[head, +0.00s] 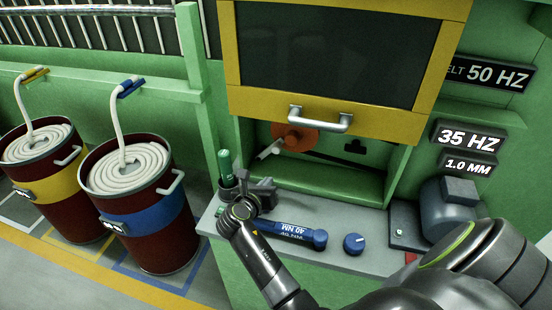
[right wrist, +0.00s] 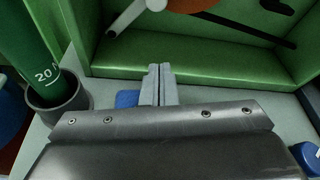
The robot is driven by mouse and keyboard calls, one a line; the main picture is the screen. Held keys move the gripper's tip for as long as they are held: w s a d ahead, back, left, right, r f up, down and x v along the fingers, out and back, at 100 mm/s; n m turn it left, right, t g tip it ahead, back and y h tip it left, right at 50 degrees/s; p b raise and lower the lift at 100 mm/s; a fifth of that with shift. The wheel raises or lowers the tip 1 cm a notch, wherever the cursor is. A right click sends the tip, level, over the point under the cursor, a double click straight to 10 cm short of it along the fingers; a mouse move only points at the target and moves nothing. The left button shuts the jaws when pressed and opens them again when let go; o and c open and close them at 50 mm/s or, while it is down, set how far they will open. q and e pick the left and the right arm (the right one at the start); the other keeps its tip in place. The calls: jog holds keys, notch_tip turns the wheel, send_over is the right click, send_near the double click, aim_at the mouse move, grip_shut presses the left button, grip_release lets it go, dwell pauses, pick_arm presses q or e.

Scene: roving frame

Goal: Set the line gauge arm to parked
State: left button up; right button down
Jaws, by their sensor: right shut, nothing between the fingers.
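Inside the open green recess below the raised yellow-framed window, an orange disc (head: 296,136) carries a short pale lever (head: 270,150) slanting down to the left. I cannot tell for sure that this lever is the line gauge arm. In the right wrist view, the pale lever (right wrist: 127,17) shows at the top with a dark tip, beside the orange disc (right wrist: 186,4). A black bar (right wrist: 245,27) slants down to the right from the disc. My right gripper (head: 243,177) is shut and empty, in front of the recess and apart from the lever; its fingers (right wrist: 158,84) point towards the recess. My left gripper is out of view.
A green tool (head: 226,165) stands in a grey cup (head: 228,189) close left of my right gripper. A blue 40 NM tool (head: 291,231) and a blue knob (head: 354,244) are on the ledge. The window handle (head: 320,119) hangs above the recess. Drums stand left.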

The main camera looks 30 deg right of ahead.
aim_at(268, 154)
jog(key=shift+w+d+f, duration=0.1)
jog(key=shift+w+d, duration=0.1)
jog(key=shift+d, duration=0.05)
jog(key=x, duration=0.9)
jog(key=shift+p, duration=0.35)
jog(key=r+p, duration=0.1)
jog(key=w+r, duration=0.1)
jog(key=r, duration=0.1)
jog(key=shift+d+p, duration=0.1)
jog(key=shift+p, duration=0.3)
jog(key=shift+r, duration=0.4)
